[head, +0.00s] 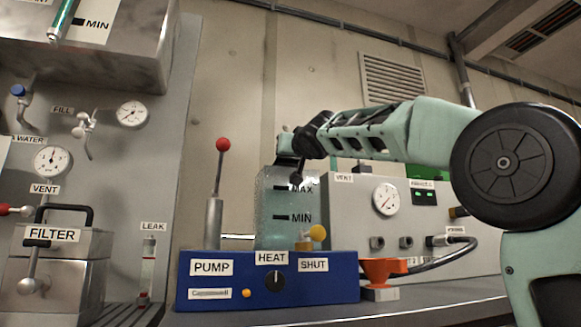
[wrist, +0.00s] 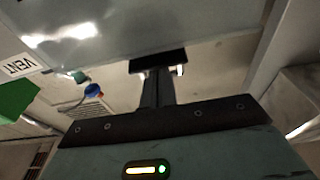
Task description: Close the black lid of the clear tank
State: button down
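The clear tank (head: 272,215) stands upright behind the blue pump box, with MAX and MIN marks on its front and bluish contents. My gripper (head: 297,178) reaches in from the right and points down in front of the tank's upper right part, near the MAX mark. In the wrist view the dark fingers (wrist: 158,75) look pressed together with no clear gap. A dark edge shows at the tank top beside my gripper, but I cannot tell whether it is the black lid. The lid is hidden or blends with my gripper, so its angle is unclear.
The blue box (head: 268,282) has a knob and labels. A red-knobbed lever (head: 222,146) stands left of the tank. A grey panel with a gauge (head: 386,199) is at right behind. An orange funnel (head: 384,270) and a yellow knob (head: 317,233) are close by.

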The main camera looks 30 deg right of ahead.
jog(key=shift+s+f+t+b, duration=0.1)
jog(key=shift+f+t+b, duration=0.3)
jog(key=shift+b, duration=0.5)
jog(key=shift+f+b, duration=0.45)
jog(key=shift+b, duration=1.1)
jog(key=shift+s+f, duration=0.1)
